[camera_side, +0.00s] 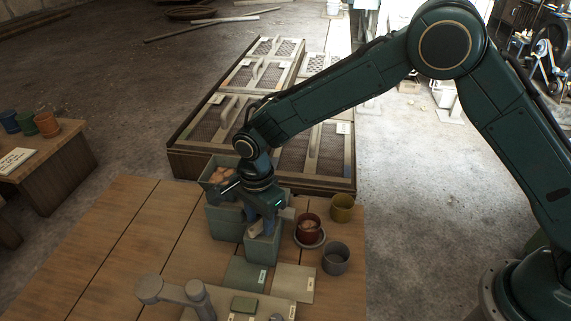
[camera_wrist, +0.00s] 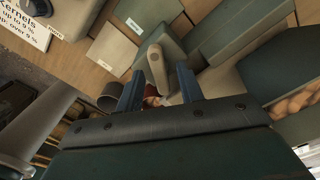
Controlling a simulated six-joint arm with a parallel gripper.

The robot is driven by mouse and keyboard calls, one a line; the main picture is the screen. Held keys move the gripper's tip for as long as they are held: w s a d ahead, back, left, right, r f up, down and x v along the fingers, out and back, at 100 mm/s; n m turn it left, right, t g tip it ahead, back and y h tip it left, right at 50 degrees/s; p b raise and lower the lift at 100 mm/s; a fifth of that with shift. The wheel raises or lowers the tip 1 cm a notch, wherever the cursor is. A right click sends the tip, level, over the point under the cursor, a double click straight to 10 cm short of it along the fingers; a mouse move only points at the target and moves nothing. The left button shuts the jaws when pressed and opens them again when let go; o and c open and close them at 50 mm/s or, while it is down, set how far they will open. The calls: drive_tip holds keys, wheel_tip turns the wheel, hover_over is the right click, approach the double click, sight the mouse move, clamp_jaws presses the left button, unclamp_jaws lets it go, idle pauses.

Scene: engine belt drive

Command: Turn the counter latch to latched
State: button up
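A pale, rounded lever, which looks like the counter latch, sits on a grey-green box (camera_side: 262,249) on the wooden counter (camera_side: 120,225). In the side view a small part of the lever (camera_side: 255,229) shows below my gripper (camera_side: 263,224), which points down over the box. In the wrist view the lever (camera_wrist: 158,68) lies between the two blue fingers of my gripper (camera_wrist: 158,88). The fingers are apart, with a gap visible on both sides of the lever. I cannot tell its latched or unlatched marks; the fingers hide part of it.
A bin of brown round items (camera_side: 221,173) stands behind left. A red-brown pot (camera_side: 308,230) on a saucer, an olive cup (camera_side: 342,207) and a grey cup (camera_side: 335,259) stand close on the right. A green mat (camera_side: 243,272) and a beige mat (camera_side: 293,282) lie in front.

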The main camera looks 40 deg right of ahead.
drive_tip(key=shift+f, duration=0.15)
drive_tip(key=shift+c, duration=0.3)
clamp_jaws()
drive_tip(key=shift+n, duration=3.3)
drive_tip(key=shift+o, duration=0.3)
unclamp_jaws()
drive_tip(key=shift+r, duration=0.2)
